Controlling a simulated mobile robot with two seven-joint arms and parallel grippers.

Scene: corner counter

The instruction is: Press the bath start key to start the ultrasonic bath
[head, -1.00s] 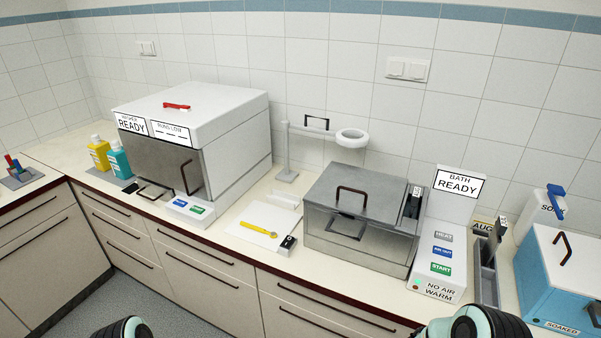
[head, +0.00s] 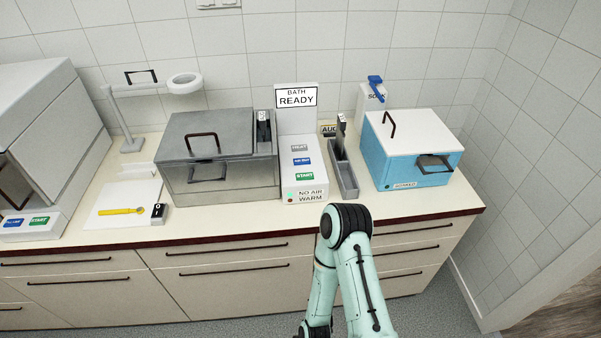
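The bath control panel (head: 313,182) stands upright at the middle of the counter, with a sign (head: 296,97) reading "BATH READY" on top. Its green START key (head: 305,176) is the lowest of three keys, under a grey key and a blue key (head: 301,161). Below them a label reads "NO AIR WARM" beside a small red light. The metal ultrasonic bath (head: 219,158) with a dark handle on its lid stands left of the panel. My one visible arm is folded in front of the counter, below the panel. No gripper fingers show in the head view.
A narrow metal tray (head: 345,180) and a blue box (head: 410,150) with a white lid stand right of the panel. A white sheet (head: 128,204) with a yellow tool lies left of the bath. A white washer (head: 50,120) with its own START key is at far left.

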